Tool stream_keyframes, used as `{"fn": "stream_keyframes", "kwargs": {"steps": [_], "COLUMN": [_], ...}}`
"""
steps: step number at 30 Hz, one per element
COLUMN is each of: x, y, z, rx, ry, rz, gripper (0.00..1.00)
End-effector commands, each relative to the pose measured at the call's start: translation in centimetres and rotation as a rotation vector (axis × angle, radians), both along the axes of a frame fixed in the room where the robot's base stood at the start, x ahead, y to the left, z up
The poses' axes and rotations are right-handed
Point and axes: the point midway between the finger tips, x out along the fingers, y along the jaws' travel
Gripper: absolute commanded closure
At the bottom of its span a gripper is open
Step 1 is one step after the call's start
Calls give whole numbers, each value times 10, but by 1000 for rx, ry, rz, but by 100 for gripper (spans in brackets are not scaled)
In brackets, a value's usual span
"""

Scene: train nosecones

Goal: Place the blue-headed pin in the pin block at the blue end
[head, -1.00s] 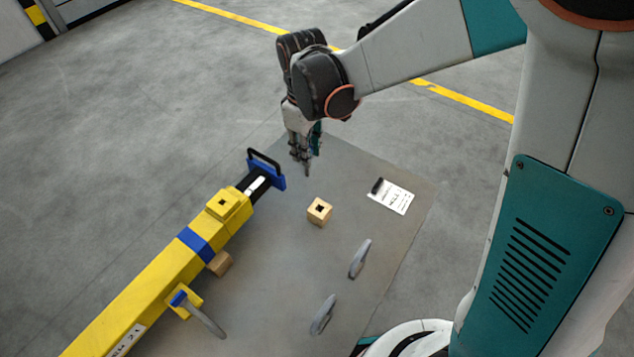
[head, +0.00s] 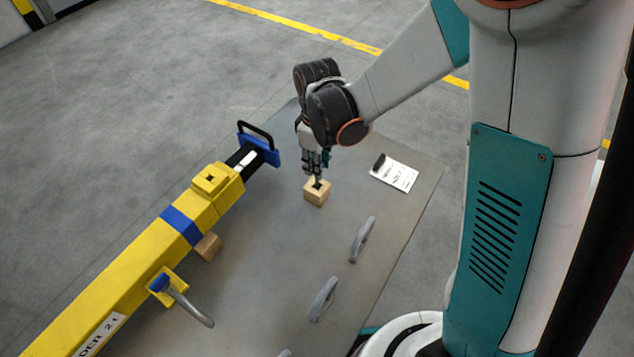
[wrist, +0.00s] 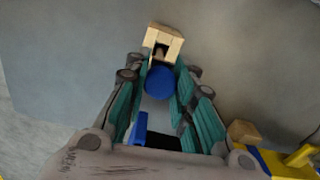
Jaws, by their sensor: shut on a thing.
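My gripper (head: 316,168) is shut on the blue-headed pin and points down over the small wooden pin block (head: 317,195). In the wrist view the pin's round blue head (wrist: 160,81) sits between the teal fingers, with the holed wooden block (wrist: 166,42) just beyond it. The pin's shank is mostly hidden. I cannot tell whether its tip is inside the hole. A yellow beam (head: 130,270) has a blue end plate with a black handle (head: 262,148), left of my gripper. A yellow raised block with a square hole (head: 215,179) sits near that end.
A label card (head: 395,173) lies right of the pin block. Two grey handle-shaped parts (head: 362,240) (head: 323,299) lie in front. A plain wooden block (head: 208,247) and a blue-topped grey lever (head: 182,298) are beside the beam.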

Motion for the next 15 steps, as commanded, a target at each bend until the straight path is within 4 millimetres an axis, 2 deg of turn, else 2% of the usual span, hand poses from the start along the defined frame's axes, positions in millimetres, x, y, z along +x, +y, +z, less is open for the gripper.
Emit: {"fn": "stream_keyframes", "kwargs": {"steps": [1,8,15], "x": [0,0,0], "y": [0,0,0], "z": [-7,-18,-52], "rx": [0,0,0], "ry": [0,0,0], "rz": [0,0,0], "gripper": [100,100,100]}}
